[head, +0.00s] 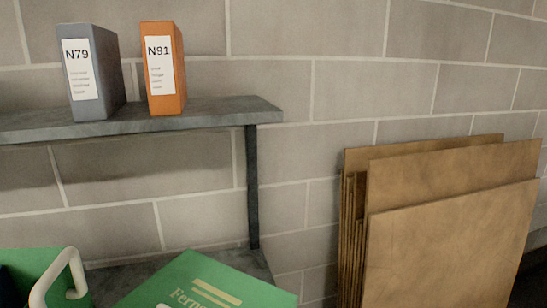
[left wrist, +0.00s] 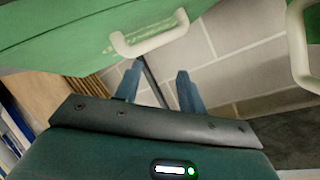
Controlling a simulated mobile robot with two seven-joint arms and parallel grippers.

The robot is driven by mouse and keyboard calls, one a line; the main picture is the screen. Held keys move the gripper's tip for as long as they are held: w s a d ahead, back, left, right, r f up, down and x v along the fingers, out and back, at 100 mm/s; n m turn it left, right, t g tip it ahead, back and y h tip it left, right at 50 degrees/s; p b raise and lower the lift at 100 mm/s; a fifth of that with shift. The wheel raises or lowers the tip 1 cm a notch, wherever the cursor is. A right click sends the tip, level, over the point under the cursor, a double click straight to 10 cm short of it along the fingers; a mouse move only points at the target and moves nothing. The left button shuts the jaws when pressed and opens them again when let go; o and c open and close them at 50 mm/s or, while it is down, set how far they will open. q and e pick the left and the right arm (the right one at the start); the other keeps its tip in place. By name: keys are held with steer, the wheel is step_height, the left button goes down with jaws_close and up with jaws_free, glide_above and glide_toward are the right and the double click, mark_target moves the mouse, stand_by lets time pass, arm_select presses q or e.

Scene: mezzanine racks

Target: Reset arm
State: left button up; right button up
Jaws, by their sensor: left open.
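My left gripper (left wrist: 159,76) shows in the left wrist view, with its two blue fingers spread apart and bare wall visible between them. Nothing is seen between the fingers. A green case (left wrist: 70,35) with a cream handle (left wrist: 148,40) is just above the fingertips in that view; I cannot tell whether they touch. A second cream handle (left wrist: 300,45) shows at the right edge. Neither gripper appears in the head view.
In the head view, grey binder N79 (head: 106,62) and orange binder N91 (head: 174,93) stand on a grey shelf (head: 215,115). Green cases (head: 185,280) sit at the bottom, one with a cream handle (head: 72,268). Brown cardboard sheets (head: 450,235) lean at right against the block wall (head: 320,80).

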arm_select(q)
steer(key=s+a+f+n+g, duration=0.1)
steer(key=s+f+n+g, duration=0.3)
steer(key=s, duration=0.5)
steer(key=s+f+n+g, duration=0.2)
steer(key=s+f+g, duration=0.4)
steer(key=s, duration=0.3)
steer(key=w+d+f+m+t+h+p, duration=0.1)
steer(key=w+d+f+t+h+p, duration=0.1)
steer(key=w+d+f+t+h, duration=0.2)
steer(key=shift+w+d+f+t, duration=0.2)
steer(key=shift+w+d+t, duration=0.85)
steer(key=shift+t, duration=0.65)
steer(key=shift+s+d, duration=0.1)
steer(key=shift+s, duration=0.1)
steer(key=shift+c, duration=0.4)
